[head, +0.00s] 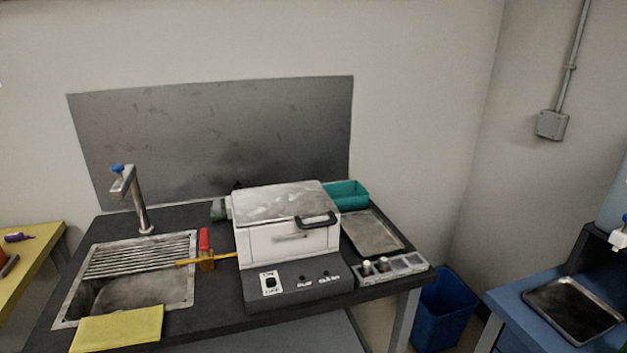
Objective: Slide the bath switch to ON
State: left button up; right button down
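The bath is a white box (285,245) with a closed grey lid (280,203) and a black handle (315,220), standing on the dark counter. Its dark front panel (312,289) faces me. The bath switch (269,283) is a small black slider on a white plate at the left of that panel, with lettering above and below it. The slider's exact position is too small to tell. Two small dark controls sit to its right on the panel. Neither of my grippers is in view.
A sink (130,285) with a tap (133,200) and a yellow cloth (118,329) lies left of the bath. A red and yellow tool (206,248) lies between them. A metal tray (371,233), a teal bin (348,194) and a grey rack (400,264) stand right. A blue bin (445,310) is on the floor.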

aim_at(269, 281)
jog(key=i+l+u, duration=0.2)
jog(key=l+u, duration=0.15)
jog(key=i+l+u, duration=0.1)
jog(key=l+u, duration=0.3)
